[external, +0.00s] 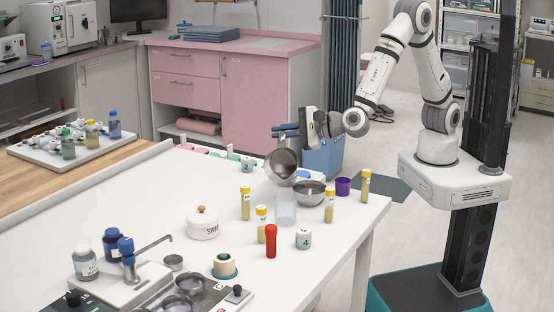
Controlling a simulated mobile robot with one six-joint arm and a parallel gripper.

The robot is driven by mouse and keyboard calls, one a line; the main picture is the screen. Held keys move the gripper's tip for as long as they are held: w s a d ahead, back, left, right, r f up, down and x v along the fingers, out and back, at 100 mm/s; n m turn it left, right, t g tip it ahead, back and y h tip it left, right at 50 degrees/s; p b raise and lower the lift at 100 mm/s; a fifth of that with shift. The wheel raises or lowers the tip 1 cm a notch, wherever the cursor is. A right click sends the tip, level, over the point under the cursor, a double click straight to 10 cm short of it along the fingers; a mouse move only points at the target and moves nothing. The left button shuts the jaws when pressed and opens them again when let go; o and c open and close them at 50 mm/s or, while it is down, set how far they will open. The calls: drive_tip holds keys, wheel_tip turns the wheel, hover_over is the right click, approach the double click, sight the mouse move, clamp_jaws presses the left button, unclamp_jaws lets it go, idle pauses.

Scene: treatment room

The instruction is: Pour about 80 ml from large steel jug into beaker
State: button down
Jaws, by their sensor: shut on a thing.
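A large steel jug (282,164) hangs above the white table, strongly tilted, with its open mouth turned towards the camera. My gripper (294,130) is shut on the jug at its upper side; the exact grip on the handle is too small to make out. A clear, faintly bluish beaker (285,210) stands upright on the table below the jug. The jug's lower edge is above the beaker and apart from it. I cannot make out a stream of liquid, nor the liquid level in the jug or beaker.
A steel bowl (309,194) stands close right of the beaker, with a purple cup (342,187) beyond. Yellow-capped tubes (245,203) stand around the beaker.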

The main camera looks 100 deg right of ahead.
sight(283, 140)
drive_tip(key=shift+w+a+n+p, duration=0.15)
drive_tip(key=shift+a+n+p, duration=0.3)
drive_tip(key=shift+a+n, duration=0.35)
idle(0.6)
drive_tip(key=shift+w+a+r+n+t+h+p, duration=0.1)
drive_tip(key=shift+a+r+n+t+h+p, duration=0.15)
drive_tip(key=shift+a+p, duration=0.4)
drive_tip(key=shift+w+a+r+n+t+h+p, duration=0.15)
drive_tip(key=shift+a+r+n+h+p, duration=0.1)
drive_tip(key=shift+a+p, duration=0.4)
idle(1.1)
drive_tip(key=shift+a+r+n+p, duration=0.3)
drive_tip(key=shift+a+n+p, duration=0.15)
drive_tip(key=shift+p, duration=0.7)
idle(0.6)
